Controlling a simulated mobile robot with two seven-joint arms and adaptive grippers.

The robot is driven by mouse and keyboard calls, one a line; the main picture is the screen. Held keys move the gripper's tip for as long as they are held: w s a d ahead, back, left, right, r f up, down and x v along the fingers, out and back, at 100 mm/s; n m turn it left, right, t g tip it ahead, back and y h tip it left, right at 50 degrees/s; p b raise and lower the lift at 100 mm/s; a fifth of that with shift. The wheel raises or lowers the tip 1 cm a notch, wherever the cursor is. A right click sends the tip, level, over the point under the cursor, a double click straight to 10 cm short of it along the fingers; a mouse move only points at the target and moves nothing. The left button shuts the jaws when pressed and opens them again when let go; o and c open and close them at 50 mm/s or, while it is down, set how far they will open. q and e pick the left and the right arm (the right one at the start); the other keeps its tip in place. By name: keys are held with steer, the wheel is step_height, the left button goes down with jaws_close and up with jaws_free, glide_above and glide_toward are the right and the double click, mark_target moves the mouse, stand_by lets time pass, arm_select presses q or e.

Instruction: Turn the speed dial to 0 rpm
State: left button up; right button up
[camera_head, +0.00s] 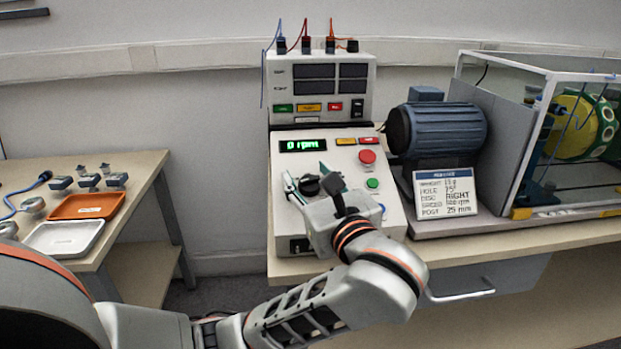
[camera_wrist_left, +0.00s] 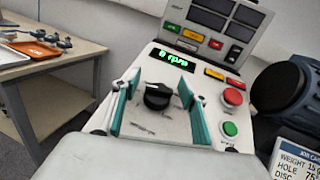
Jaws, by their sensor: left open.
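The black speed dial (camera_head: 309,186) sits on the sloped face of the white control box. It also shows in the left wrist view (camera_wrist_left: 157,96). The green display (camera_head: 303,145) above it reads 0 rpm. My left gripper (camera_head: 306,177) is open over the panel. In the left wrist view its two teal fingers (camera_wrist_left: 156,82) stand on either side of the dial, with visible gaps between each finger and the dial. The gripper body hides the lower part of the panel in the head view. My right gripper is not in view.
A red button (camera_head: 367,157) and a green button (camera_head: 372,183) are close to the right of the dial. A blue motor (camera_head: 437,128) and a job card (camera_head: 445,192) stand farther right. A side table at left holds an orange tray (camera_head: 87,206) and a white tray (camera_head: 63,238).

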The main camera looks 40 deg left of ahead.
arm_select(q)
steer(key=c, duration=1.1)
steer(key=shift+f+n+g+y, duration=0.1)
steer(key=shift+n+g+y, duration=0.2)
steer(key=shift+n+g, duration=3.4)
steer(key=shift+g, duration=0.3)
steer(key=shift+s+n, duration=0.1)
steer(key=shift+n, duration=0.2)
steer(key=o, duration=1.1)
